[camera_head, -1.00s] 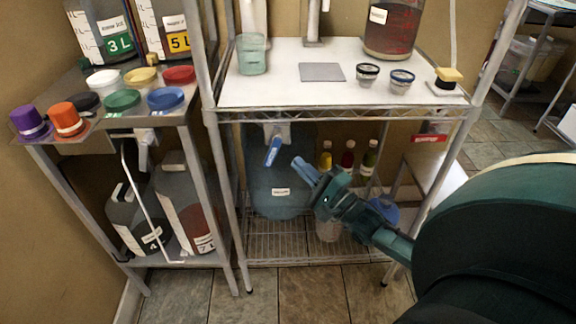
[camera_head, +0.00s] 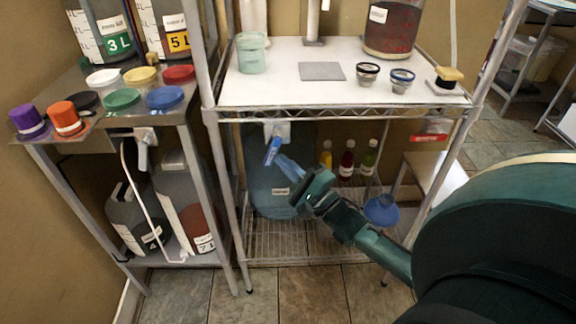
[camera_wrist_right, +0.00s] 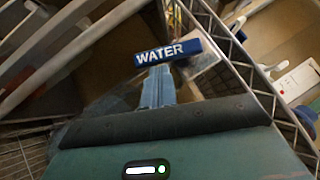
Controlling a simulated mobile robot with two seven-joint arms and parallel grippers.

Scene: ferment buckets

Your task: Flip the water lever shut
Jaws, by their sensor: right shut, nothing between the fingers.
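The blue water lever (camera_head: 272,151) hangs tilted down from a white valve fitting (camera_head: 277,130) under the white table's front rail. In the right wrist view the lever (camera_wrist_right: 168,52) shows its white WATER lettering. My right gripper (camera_head: 282,160) is shut and empty, with its light blue fingertips just below and right of the lever. In the wrist view the fingers (camera_wrist_right: 158,86) end right at the lever's lettered face; I cannot tell whether they touch it. A large blue water container (camera_head: 270,190) stands behind. My left gripper is not in view.
A wire shelf (camera_head: 275,240) lies below, with several small bottles (camera_head: 347,160) and a blue round object (camera_head: 381,210) to the right. The white tabletop (camera_head: 270,88) and its wire rail are just above the lever. A rack post (camera_head: 222,190) stands left.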

